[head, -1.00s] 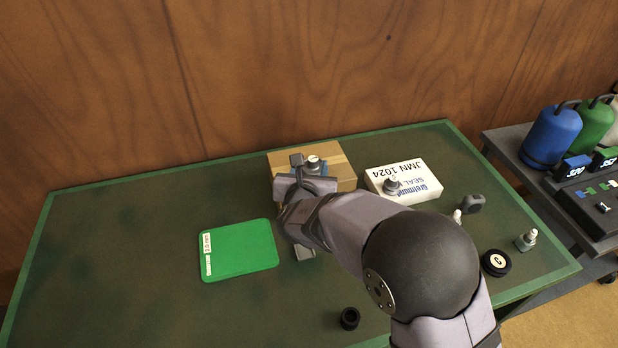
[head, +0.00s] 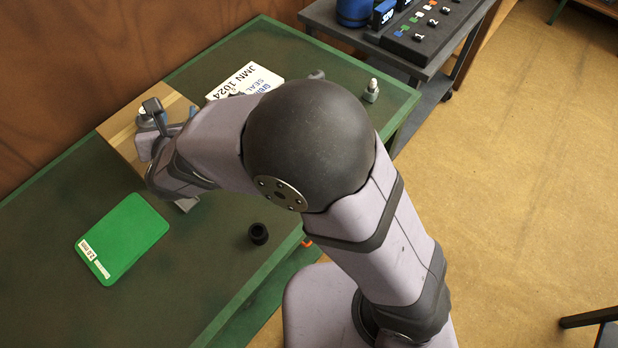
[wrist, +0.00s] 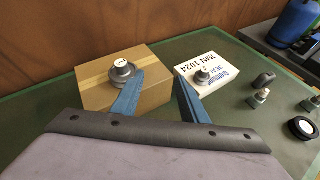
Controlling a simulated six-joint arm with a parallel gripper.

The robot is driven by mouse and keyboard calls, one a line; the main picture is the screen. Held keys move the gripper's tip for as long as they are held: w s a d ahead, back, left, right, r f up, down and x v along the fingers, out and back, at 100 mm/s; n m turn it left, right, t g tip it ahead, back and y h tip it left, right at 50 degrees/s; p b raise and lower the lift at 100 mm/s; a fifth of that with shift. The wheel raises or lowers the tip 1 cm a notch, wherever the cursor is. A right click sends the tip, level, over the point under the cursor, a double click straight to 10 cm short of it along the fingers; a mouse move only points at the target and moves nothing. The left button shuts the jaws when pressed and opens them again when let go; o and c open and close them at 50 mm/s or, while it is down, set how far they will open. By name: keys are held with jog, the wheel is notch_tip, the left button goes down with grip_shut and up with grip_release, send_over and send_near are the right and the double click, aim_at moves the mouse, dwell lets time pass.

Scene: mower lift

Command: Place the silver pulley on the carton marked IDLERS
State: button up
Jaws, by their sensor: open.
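A grey, silvery pulley (wrist: 121,71) with a pale-topped hub sits upright on a brown carton (wrist: 88,97) in the wrist view. No IDLERS marking shows on the carton's visible sides. The carton is also in the head view (head: 122,131), partly behind my gripper. My gripper (wrist: 159,76) is open, with nothing between its blue fingers. The left finger overlaps the pulley's right edge in the picture; I cannot tell whether they touch. In the head view my gripper (head: 156,117) is at the carton, and my wrist hides much of the pulley.
A white box marked JMN 1024 (head: 246,77), right of the carton, bears another grey fitting (wrist: 202,77). A green pad (head: 123,238) and black ring (head: 258,233) lie nearer. Small grey parts and a black disc (wrist: 303,127) are at right.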

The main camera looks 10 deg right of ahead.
jog(key=s+d+f+m+g+h, duration=0.1)
jog(key=d+f+m+g+h, duration=0.25)
jog(key=d+m, duration=0.85)
jog(key=s+d+f+m+g+h, duration=0.2)
jog(key=d+m+g+h, duration=0.3)
jog(key=d, duration=1.4)
jog(key=s+d+f+m+g+y, duration=0.2)
jog(key=s+d+m, duration=0.1)
jog(key=s+m, duration=0.5)
jog(key=s+d+f+m+g+y, duration=0.2)
jog(key=s+m, duration=0.6)
jog(key=m, duration=0.4)
jog(key=shift+s+d+f+y, duration=0.15)
jog(key=shift+s+d+y, duration=0.1)
jog(key=shift+d+y, duration=0.45)
jog(key=shift+a, duration=0.1)
